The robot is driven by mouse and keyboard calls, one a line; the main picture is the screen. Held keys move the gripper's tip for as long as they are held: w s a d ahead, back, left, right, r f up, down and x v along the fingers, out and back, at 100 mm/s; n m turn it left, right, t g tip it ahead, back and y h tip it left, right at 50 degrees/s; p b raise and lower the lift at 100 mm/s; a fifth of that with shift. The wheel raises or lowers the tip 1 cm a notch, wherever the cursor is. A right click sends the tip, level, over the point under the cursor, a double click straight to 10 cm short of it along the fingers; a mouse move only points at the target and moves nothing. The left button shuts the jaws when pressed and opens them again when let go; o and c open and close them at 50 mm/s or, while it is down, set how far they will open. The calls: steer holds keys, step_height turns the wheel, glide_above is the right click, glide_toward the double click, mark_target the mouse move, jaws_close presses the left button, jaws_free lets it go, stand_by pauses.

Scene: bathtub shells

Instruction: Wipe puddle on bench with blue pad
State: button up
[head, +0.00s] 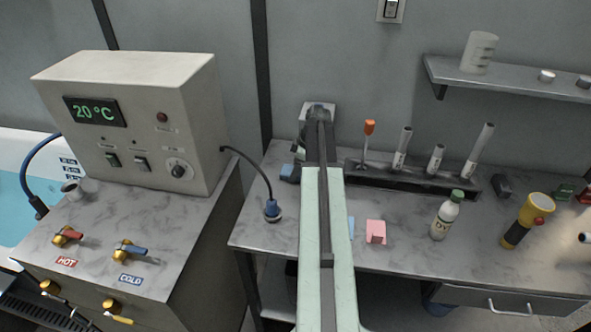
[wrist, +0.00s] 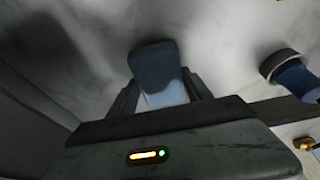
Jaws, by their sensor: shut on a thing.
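The blue pad (wrist: 157,70) is between the two fingers of my gripper (wrist: 160,92) in the wrist view, and my gripper is shut on it. The pad stands out beyond the fingertips over the grey marbled bench top. In the head view the pad (head: 288,172) shows at the left of my arm's end, near the back of the bench (head: 285,228). Whether the pad touches the bench I cannot tell. I cannot make out a puddle clearly. A small light blue patch (head: 351,227) shows beside my arm, partly hidden by it; what it is I cannot tell.
A blue-based plug (head: 272,210) with a black cable stands on the bench at left; it also shows in the wrist view (wrist: 290,74).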

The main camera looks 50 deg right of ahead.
steer(key=shift+s+d, duration=0.65)
steer(key=shift+s, duration=0.4)
steer(key=shift+s+d, duration=0.7)
steer(key=shift+s, duration=0.35)
steer(key=shift+s+d, duration=0.65)
steer(key=shift+s, duration=0.4)
steer(key=shift+w, duration=0.1)
steer(key=shift+w+a, duration=0.55)
steer(key=shift+w, duration=0.25)
steer(key=shift+w+a, duration=0.55)
steer(key=shift+w, duration=0.2)
steer(key=shift+w+a, duration=0.5)
steer(key=shift+w, duration=0.35)
steer(key=shift+w+a, duration=0.5)
steer(key=shift+w, duration=0.35)
step_height(320, 180, up, 6)
steer(key=p, duration=0.6)
